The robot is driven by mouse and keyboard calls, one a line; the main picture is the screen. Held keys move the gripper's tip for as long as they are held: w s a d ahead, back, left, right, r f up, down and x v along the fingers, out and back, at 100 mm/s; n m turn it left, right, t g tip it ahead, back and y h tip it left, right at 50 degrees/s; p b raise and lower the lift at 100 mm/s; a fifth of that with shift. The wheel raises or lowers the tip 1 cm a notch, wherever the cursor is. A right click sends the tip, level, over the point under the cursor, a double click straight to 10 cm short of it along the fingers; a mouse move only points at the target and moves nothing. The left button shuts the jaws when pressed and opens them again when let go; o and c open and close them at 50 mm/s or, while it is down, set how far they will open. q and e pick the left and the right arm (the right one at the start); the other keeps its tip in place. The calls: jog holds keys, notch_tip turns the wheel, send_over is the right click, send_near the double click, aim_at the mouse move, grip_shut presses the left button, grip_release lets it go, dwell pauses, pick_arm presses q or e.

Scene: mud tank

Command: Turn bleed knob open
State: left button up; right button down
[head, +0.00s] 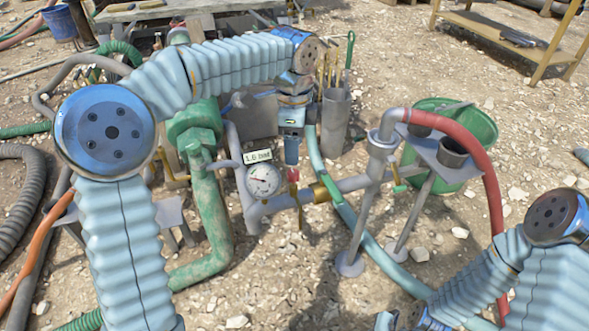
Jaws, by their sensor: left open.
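A small red knob (293,175), which looks like the bleed knob, stands on the grey pipe just right of the pressure gauge (263,180).
A green valve body and pipe (212,215) stand left of the gauge. A brass fitting (321,192), a grey standpipe (381,150) and a red hose (470,150) lie to the right. A grey cylinder holding rods (335,122) stands behind. Stony ground is open at front.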

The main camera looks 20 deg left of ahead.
aim_at(294, 173)
pick_arm(q)
notch_tip(294, 173, down, 7)
jog(key=shift+f+b, duration=0.15)
jog(key=shift+b, duration=0.35)
jog(key=c, duration=1)
jog(key=shift+c, duration=0.2)
